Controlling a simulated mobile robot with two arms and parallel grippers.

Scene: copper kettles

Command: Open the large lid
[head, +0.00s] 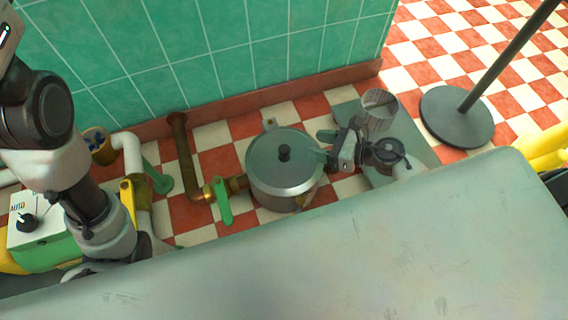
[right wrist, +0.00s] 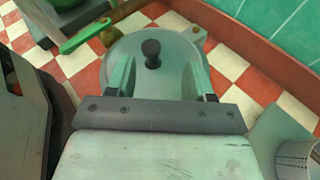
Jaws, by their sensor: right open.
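The large lid (head: 265,152) is a round, dull grey-green disc lying flat on a metal kettle (head: 285,198) on the floor. A black knob (head: 284,152) stands at its centre. My right gripper (head: 323,147) is at the right edge of the kettle, level with the knob. In the right wrist view its two green fingers are spread wide and empty (right wrist: 161,72). The lid (right wrist: 145,80) lies beyond and between them, and the black knob (right wrist: 151,50) is ahead of the fingertips, untouched. My left arm comes in at the left; its gripper does not show.
A brass pipe (head: 188,160) with a green valve handle (head: 223,202) joins the kettle's left side. A pale cylindrical container (head: 380,112) stands behind my right gripper. A grey slab (head: 380,250) fills the foreground. The green tiled wall (head: 220,60) closes the back.

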